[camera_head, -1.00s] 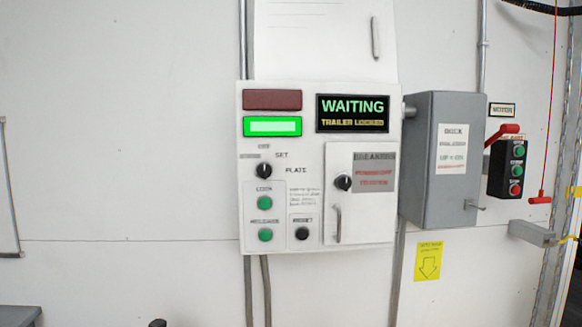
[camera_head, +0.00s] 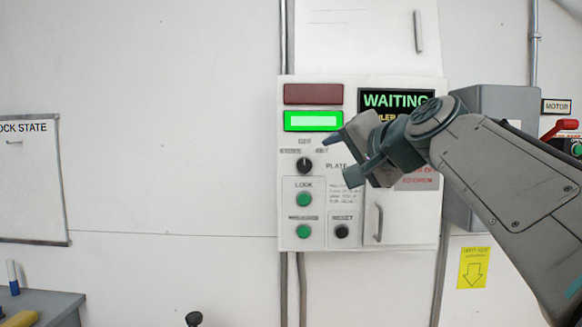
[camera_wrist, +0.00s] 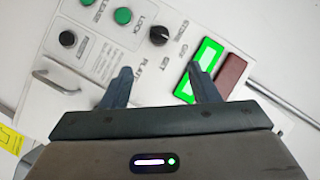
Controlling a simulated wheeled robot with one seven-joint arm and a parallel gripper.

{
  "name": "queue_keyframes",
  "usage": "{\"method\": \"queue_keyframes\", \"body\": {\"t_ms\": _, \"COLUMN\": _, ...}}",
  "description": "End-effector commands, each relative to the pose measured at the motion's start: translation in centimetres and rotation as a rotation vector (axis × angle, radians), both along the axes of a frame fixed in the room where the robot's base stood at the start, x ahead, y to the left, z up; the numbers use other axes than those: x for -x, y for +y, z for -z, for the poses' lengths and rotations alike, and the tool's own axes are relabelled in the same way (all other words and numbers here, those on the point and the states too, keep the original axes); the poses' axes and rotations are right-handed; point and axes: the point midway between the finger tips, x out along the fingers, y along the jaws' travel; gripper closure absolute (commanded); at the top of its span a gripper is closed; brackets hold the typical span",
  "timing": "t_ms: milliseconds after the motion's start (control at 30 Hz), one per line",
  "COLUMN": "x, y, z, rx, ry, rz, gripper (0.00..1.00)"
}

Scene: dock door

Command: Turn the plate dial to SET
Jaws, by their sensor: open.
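The plate dial is a black round knob (camera_head: 304,165) on the white control panel (camera_head: 288,215), under the green lit display. Its white mark points up in the head view, towards the small top label that seems to read OFF. The SET label is at its upper right. My gripper (camera_head: 339,158) is in front of the panel, to the right of the dial and apart from it. In the wrist view the dial (camera_wrist: 159,36) lies beyond and between the fingertips of my gripper (camera_wrist: 159,70). The jaws are open and empty.
Green LOCK (camera_head: 304,199) and lower green (camera_head: 304,231) buttons and a black RESET button (camera_head: 342,231) sit below the dial. A door handle (camera_head: 378,222) sticks out at right. A grey box (camera_head: 462,215) stands partly behind my arm.

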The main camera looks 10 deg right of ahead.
Motion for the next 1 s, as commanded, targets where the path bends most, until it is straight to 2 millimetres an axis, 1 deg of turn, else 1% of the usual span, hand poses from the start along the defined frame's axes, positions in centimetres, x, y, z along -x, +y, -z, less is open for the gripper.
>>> {"method": "queue_keyframes", "body": {"t_ms": 167, "x": -2.6, "y": 0.7, "z": 0.6, "rx": 0.000, "ry": 0.003, "rz": -0.001, "gripper": 0.45}}
{"method": "queue_keyframes", "body": {"t_ms": 400, "x": -7.6, "y": 2.0, "z": 1.7, "rx": 0.002, "ry": 0.005, "rz": -0.003, "gripper": 0.45}}
{"method": "queue_keyframes", "body": {"t_ms": 600, "x": -10.8, "y": 2.8, "z": 2.4, "rx": 0.003, "ry": 0.004, "rz": -0.001, "gripper": 0.45}}
{"method": "queue_keyframes", "body": {"t_ms": 800, "x": -12.3, "y": 3.2, "z": 2.8, "rx": 0.002, "ry": 0.002, "rz": -0.001, "gripper": 0.45}}
{"method": "queue_keyframes", "body": {"t_ms": 1000, "x": -12.6, "y": 3.2, "z": 2.9, "rx": 0.003, "ry": 0.001, "rz": -0.001, "gripper": 0.45}}
